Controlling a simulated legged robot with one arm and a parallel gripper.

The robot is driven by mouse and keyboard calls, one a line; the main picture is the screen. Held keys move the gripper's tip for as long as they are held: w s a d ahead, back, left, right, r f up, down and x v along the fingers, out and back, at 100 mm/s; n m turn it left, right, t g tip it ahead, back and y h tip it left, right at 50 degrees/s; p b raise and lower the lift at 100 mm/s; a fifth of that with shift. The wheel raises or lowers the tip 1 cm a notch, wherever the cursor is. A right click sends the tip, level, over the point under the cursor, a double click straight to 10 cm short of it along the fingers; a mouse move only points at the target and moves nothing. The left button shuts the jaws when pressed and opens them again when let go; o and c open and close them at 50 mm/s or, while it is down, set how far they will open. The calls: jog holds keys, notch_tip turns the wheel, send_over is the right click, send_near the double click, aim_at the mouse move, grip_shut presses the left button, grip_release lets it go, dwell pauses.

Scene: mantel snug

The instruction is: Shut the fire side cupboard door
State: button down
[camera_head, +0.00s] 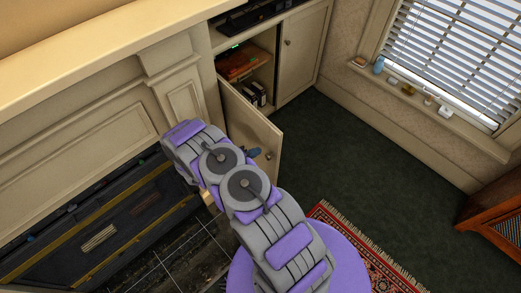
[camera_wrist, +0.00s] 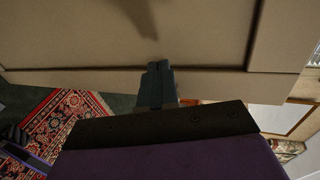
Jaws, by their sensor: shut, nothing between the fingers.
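The cream cupboard door (camera_head: 240,118) stands open in the head view, swung out from the left part of the cupboard. Its small dark knob (camera_head: 269,155) is near the free edge. The open cupboard (camera_head: 262,62) shows shelves with orange and dark items. My arm reaches up to the door, and the tip of my gripper (camera_head: 254,152) shows just past my arm, by the door's lower part. In the wrist view my gripper (camera_wrist: 159,68) is shut and empty, its fingertips overlapping the lower edge of the cream door panel (camera_wrist: 210,35). I cannot tell if they touch it.
A closed cupboard door (camera_head: 302,50) is right of the opening. The fireplace (camera_head: 100,235) lies left and below. A red patterned rug (camera_head: 375,262) and a purple round shape (camera_head: 345,262) are at the bottom. Dark green carpet (camera_head: 345,150) is clear to the right.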

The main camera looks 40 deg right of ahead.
aim_at(267, 145)
jog(key=shift+d+b, duration=0.3)
jog(key=shift+d, duration=1.3)
jog(key=shift+d, duration=0.1)
